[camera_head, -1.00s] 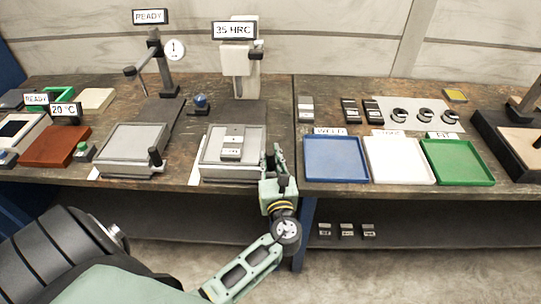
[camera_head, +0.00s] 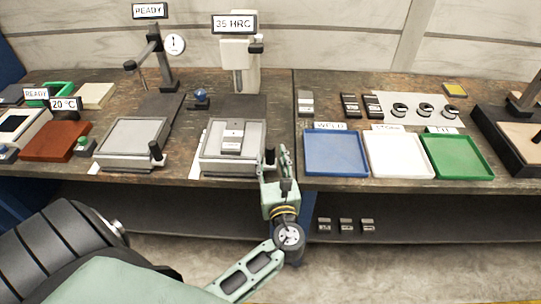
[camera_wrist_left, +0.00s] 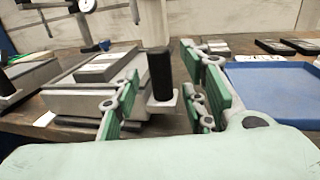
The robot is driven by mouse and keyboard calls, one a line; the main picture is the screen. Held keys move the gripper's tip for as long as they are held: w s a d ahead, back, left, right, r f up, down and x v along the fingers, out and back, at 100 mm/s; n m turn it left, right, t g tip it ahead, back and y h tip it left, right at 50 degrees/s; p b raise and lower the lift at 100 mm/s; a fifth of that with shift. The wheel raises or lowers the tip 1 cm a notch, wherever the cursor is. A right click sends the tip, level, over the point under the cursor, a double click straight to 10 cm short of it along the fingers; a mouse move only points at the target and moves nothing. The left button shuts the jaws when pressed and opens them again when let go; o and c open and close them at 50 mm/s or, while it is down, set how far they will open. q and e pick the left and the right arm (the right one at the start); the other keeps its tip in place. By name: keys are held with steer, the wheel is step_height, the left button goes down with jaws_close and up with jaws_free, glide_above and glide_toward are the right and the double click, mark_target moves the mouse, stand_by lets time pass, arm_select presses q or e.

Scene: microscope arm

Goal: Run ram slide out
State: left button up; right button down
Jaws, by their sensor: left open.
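The tester with the "35 HRC" sign (camera_head: 233,24) stands at the back of the bench. Its grey slide (camera_head: 252,137) lies in front, carrying a grey two-part block (camera_head: 232,138). A black upright handle (camera_head: 269,156) stands at the slide's front right corner. My left gripper (camera_head: 278,153) is at this corner with its fingers open. In the left wrist view the handle (camera_wrist_left: 160,78) stands upright between the spread green-padded fingers, with gaps visible on both sides. My right gripper is not in view.
A similar slide (camera_head: 135,138) with its own black handle lies to the left under the "READY" gauge stand (camera_head: 155,55). Blue (camera_head: 336,172), white (camera_head: 399,175) and green (camera_head: 458,175) trays lie right of my gripper. Small blocks lie on the lower shelf.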

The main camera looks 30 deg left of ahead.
arm_select(q)
steer(key=v, duration=0.9)
steer(key=shift+s+d, duration=0.1)
